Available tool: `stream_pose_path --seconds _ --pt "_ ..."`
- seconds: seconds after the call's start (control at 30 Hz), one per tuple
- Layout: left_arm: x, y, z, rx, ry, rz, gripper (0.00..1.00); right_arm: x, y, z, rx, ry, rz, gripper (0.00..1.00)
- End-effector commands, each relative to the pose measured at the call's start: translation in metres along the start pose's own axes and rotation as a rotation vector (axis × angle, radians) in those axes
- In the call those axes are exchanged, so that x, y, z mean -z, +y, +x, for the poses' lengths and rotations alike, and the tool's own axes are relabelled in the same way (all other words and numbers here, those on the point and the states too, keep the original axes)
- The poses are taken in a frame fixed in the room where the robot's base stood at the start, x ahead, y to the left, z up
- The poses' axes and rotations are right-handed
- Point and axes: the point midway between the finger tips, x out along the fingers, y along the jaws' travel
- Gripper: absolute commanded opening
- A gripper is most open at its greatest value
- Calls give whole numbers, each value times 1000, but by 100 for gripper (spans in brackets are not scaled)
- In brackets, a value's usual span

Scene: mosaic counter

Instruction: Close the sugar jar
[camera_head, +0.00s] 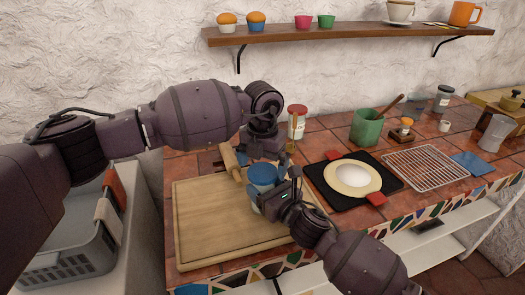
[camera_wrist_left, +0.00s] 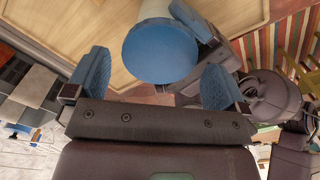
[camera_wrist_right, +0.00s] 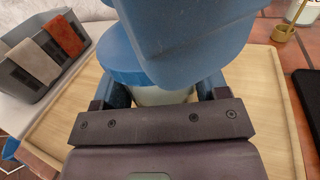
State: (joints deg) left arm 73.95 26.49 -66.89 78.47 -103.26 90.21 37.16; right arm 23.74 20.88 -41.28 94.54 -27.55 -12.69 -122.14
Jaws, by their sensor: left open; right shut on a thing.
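The sugar jar (camera_head: 259,190) stands upright on the wooden board, and a round blue lid (camera_head: 262,174) sits over its mouth. I cannot tell whether the lid is fully seated. My right gripper (camera_head: 268,200) is shut on the jar's side; in the right wrist view the pale jar body (camera_wrist_right: 160,97) is between its fingers and the lid (camera_wrist_right: 120,62) is above. My left gripper (camera_head: 262,158) is open just over the jar. In the left wrist view the lid (camera_wrist_left: 160,52) lies ahead, between its spread blue fingers. A large blue shape hides part of the right wrist view.
The wooden board (camera_head: 205,225) has bare room left of the jar. A black mat with a plate (camera_head: 352,176), a green pot (camera_head: 366,128) and a wire rack (camera_head: 425,166) are to the right.

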Motion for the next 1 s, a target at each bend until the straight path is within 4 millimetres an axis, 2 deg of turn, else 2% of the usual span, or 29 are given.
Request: stream_pose_path --seconds 0.2,0.53,0.83,1.0 --pt "0 0 14 -1 1 -1 100 1 0 0 0 1 1 1" --pt "0 0 16 -1 0 0 98 1 0 0 0 1 1 1" --pt "0 0 15 -1 0 -1 54 1 0 0 0 1 1 1" --pt "0 1 15 -2 0 30 53 1 0 0 0 1 1 1"
